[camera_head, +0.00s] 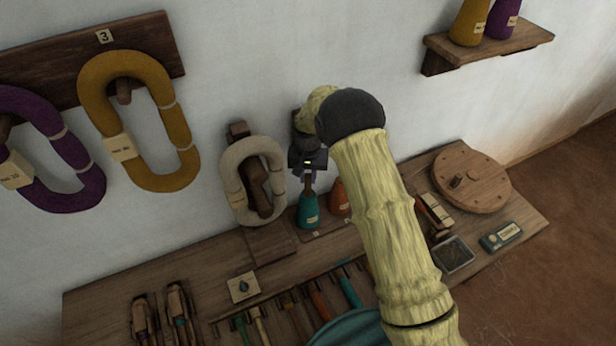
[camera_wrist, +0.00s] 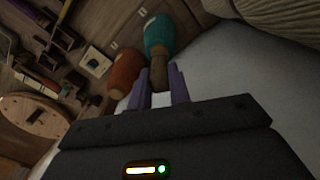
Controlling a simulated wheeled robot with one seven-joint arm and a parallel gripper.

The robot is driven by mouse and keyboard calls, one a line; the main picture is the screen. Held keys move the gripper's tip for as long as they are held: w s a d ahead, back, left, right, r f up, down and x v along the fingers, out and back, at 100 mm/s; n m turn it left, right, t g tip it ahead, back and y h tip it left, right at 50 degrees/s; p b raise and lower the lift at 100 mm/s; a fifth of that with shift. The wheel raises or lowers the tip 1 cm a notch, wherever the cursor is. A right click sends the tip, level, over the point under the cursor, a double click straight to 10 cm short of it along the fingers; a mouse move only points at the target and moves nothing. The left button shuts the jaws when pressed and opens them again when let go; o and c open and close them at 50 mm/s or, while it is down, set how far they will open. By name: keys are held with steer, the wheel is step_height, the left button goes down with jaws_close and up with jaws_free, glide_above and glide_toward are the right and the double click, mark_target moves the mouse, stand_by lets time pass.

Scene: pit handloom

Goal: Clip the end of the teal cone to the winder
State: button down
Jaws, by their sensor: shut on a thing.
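The teal cone (camera_head: 308,214) stands on the table by the wall with its brown tip up. It also shows in the wrist view (camera_wrist: 160,33). My gripper (camera_head: 308,176) is directly above it. In the wrist view its purple fingers (camera_wrist: 160,88) are shut on the cone's brown tip. No loose yarn end can be made out. A round wooden disc (camera_head: 476,172) with a small knob lies at the table's right end and also shows in the wrist view (camera_wrist: 27,122). I cannot tell whether it is the winder. No clip can be made out.
An orange cone (camera_head: 339,198) stands close right of the teal one. A cream hank (camera_head: 255,180) hangs left of my gripper. Several tools (camera_head: 320,305) lie in front. A small box (camera_head: 501,236) and a dark tray (camera_head: 453,254) are at right. My arm hides the table's middle.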

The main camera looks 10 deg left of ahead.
steer(key=shift+r+p, duration=0.95)
steer(key=shift+r, duration=1)
steer(key=shift+f, duration=0.1)
steer(key=s+d+f, duration=0.2)
steer(key=d+f, duration=0.1)
steer(key=d, duration=0.6)
steer(key=s+d+f+m, duration=0.1)
steer(key=s+d+f, duration=0.2)
steer(key=d, duration=0.7)
steer(key=s+d+f, duration=0.2)
steer(key=s+d, duration=0.1)
steer(key=d, duration=0.6)
steer(key=shift+s+d+f, duration=0.15)
steer(key=shift+s+f, duration=0.1)
steer(key=shift+f, duration=0.15)
steer(key=shift+s+d, duration=0.1)
